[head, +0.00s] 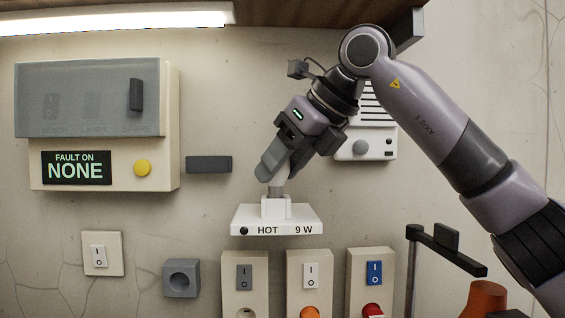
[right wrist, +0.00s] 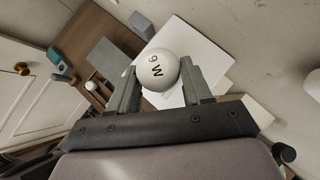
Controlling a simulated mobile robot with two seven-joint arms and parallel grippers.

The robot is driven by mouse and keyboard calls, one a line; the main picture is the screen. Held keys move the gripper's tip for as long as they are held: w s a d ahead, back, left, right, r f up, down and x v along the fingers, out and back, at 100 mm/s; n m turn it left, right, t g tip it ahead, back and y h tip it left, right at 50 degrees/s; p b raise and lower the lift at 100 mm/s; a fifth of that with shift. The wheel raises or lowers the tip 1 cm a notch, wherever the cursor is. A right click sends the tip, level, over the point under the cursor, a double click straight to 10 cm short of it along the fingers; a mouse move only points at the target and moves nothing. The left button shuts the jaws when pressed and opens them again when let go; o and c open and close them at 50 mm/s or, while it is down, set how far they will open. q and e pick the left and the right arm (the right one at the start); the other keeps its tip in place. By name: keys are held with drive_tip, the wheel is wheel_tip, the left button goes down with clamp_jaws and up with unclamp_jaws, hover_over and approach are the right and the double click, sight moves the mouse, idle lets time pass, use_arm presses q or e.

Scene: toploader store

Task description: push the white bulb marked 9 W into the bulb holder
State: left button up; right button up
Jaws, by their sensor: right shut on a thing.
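The white bulb marked 9 W (right wrist: 157,68) is between the two fingers of my right gripper (right wrist: 158,80) in the right wrist view. In the head view the right gripper (head: 270,178) comes down from the upper right, shut on the bulb. A short grey piece shows below its fingertips; the fingers hide the white globe. Just below is a small white block (head: 276,209) on the white shelf labelled HOT 9 W (head: 277,228). I cannot tell whether the bulb touches the block. My left gripper is not in view.
Switch boxes with a grey (head: 244,277), white (head: 311,276) and blue (head: 374,273) switch stand below the shelf. A fault panel (head: 77,167) reading NONE hangs at the left. A dark bracket (head: 446,250) juts out at the right.

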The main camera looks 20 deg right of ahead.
sight(287, 170)
drive_tip(key=shift+f+b, duration=0.6)
drive_tip(key=shift+f, duration=0.3)
drive_tip(key=o, duration=1.1)
drive_tip(key=shift+r, duration=0.1)
drive_tip(key=v, duration=0.7)
